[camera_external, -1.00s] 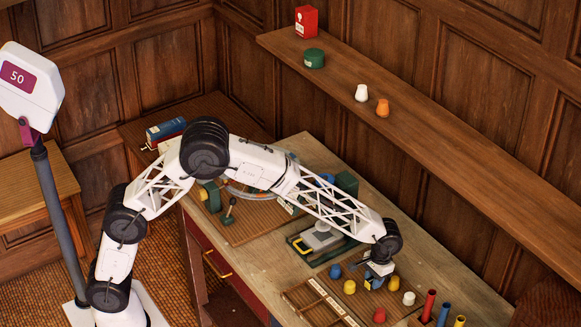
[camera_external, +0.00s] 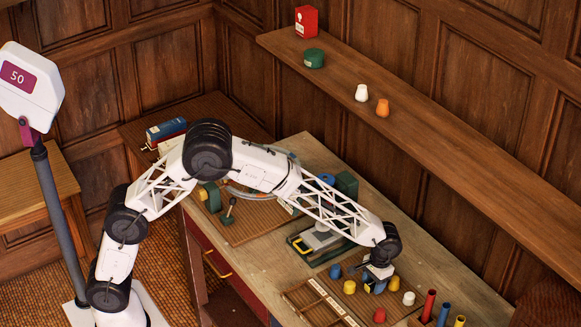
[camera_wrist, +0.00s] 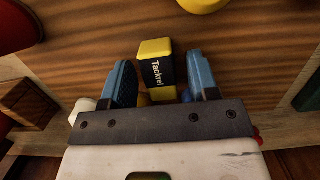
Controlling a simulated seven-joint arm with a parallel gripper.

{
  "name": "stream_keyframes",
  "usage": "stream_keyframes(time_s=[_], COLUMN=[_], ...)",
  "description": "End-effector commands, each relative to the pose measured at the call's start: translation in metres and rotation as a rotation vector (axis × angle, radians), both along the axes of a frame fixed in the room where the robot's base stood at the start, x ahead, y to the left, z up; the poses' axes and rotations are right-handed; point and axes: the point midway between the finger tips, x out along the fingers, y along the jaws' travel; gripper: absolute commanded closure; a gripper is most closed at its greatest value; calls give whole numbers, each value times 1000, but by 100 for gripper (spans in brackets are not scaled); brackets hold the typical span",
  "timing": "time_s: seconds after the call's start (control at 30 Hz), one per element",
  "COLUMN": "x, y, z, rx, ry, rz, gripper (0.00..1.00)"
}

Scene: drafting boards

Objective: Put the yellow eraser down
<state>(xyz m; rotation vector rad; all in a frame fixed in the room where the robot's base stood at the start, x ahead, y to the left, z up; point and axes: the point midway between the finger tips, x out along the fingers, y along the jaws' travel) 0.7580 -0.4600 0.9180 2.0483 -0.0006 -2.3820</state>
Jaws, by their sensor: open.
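The yellow eraser (camera_wrist: 155,48), with a dark sleeve lettered "Tackrel", is between my two blue fingers in the wrist view. My gripper (camera_wrist: 160,68) is open, with a gap between the eraser and each finger. The eraser appears to stand on a brown striped wooden board (camera_wrist: 85,60); its lower end is hidden behind the gripper body. In the external view my gripper (camera_external: 375,282) is low over the board at the front right of the workbench, and the eraser is mostly hidden there by the fingers.
Around my gripper stand small pegs: blue (camera_external: 335,271), yellow (camera_external: 349,287), white (camera_external: 408,298) and red (camera_external: 379,315). A slatted wooden rack (camera_external: 312,303) lies to the left. Tall coloured cylinders (camera_external: 429,306) stand at the right. Bare bench top (camera_external: 265,265) shows further left.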

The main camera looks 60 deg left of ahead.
Motion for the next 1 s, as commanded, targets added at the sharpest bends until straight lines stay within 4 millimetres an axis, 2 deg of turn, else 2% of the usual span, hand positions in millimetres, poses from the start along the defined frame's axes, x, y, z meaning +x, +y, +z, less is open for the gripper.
stream_keyframes(time_s=[0.17, 0.37, 1.0], x=[0, 2, 16], y=[0, 0, 0], z=[2, 13, 104], rx=[0, 0, 0], ry=[0, 0, -1], rz=[0, 0, 0], gripper=[45, 45, 45])
